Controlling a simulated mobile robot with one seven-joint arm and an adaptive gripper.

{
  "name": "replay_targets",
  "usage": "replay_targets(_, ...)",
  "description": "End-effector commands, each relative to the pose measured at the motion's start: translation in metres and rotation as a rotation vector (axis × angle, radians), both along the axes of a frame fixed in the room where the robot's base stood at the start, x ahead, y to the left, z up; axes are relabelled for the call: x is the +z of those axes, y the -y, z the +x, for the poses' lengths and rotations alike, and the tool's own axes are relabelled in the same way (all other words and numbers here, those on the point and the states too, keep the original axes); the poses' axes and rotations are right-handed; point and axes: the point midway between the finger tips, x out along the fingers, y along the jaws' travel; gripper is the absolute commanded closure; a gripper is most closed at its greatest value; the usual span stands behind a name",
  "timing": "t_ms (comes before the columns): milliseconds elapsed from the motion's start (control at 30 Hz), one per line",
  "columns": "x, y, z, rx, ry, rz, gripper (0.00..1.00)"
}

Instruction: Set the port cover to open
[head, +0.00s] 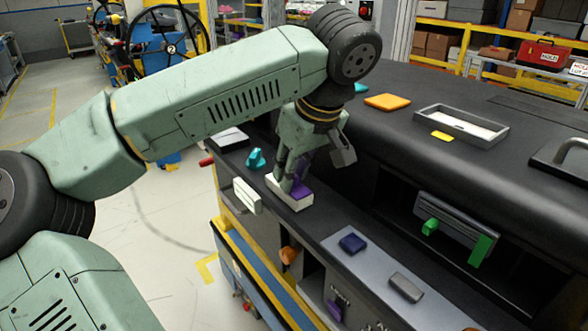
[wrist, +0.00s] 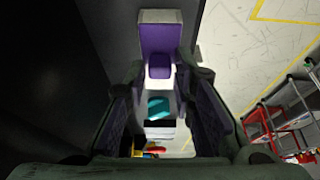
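My gripper (head: 290,185) points down at a white block with a purple panel (head: 301,188) on the dark dashboard ledge. In the wrist view, the white block (wrist: 160,16) carries the purple panel (wrist: 158,36) and a raised purple knob (wrist: 159,67). My fingers (wrist: 160,85) are apart on either side of the knob, with a gap visible, so the gripper looks open. The fingers partly hide the block in the head view. No readable label shows which part is the port cover; the purple panel may be it.
A teal knob (head: 255,158) and a white panel (head: 247,196) are near the block. A dark blue block (head: 353,243) and a grey block (head: 406,287) sit on the lighter panel. A louvred vent with green tabs (head: 455,222), an orange pad (head: 387,102) and a tray (head: 419,112) lie rightward.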

Motion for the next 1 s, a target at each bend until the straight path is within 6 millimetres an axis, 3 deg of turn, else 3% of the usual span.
replay_targets(300,0.000,0.000,0.000,0.000,0.000,0.000,1.00)
replay_targets(833,0.000,0.000,0.000,0.000,0.000,0.000,1.00)
replay_targets(1000,0.003,-0.014,0.020,0.005,-0.001,-0.006,1.00)
